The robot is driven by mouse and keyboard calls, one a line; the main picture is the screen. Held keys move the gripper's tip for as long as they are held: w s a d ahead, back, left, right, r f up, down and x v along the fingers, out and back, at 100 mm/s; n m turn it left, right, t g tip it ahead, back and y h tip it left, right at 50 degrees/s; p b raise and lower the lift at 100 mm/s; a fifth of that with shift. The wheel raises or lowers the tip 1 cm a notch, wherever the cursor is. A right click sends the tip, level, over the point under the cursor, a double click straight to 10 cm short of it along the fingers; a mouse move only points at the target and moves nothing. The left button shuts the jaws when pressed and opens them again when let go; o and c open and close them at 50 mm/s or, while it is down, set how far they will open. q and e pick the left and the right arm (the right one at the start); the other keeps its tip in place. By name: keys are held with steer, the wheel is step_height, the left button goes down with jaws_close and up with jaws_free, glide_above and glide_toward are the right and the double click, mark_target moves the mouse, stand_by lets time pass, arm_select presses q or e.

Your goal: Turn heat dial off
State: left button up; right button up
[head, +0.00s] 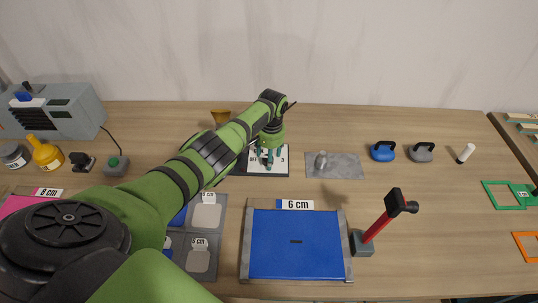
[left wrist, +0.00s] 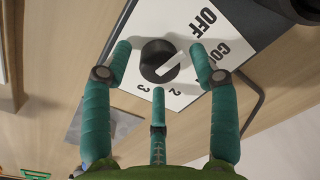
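The heat dial is a black round knob (left wrist: 160,60) with a white pointer line, on a white panel (left wrist: 185,20) in the left wrist view. The panel reads OFF, a partly hidden word starting with CO, 2 and 3. The pointer line slants to the upper right, toward the partly covered side between OFF and 2. My left gripper (left wrist: 160,75) has three teal fingers spread around the knob, with gaps to it. In the head view the left gripper (head: 268,158) is over the panel (head: 280,168) and hides the knob. My right gripper does not show.
A blue board (head: 296,260) marked 6 cm and a red-handled lever (head: 375,229) stand in front. A grey plate (head: 345,166) lies right of the panel. Blue (head: 383,153) and grey (head: 421,153) handled weights stand farther right. A grey machine (head: 62,108) is at left.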

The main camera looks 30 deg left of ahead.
arm_select(q)
step_height(320, 180, up, 12)
steer(key=shift+d, duration=0.3)
stand_by(0.7)
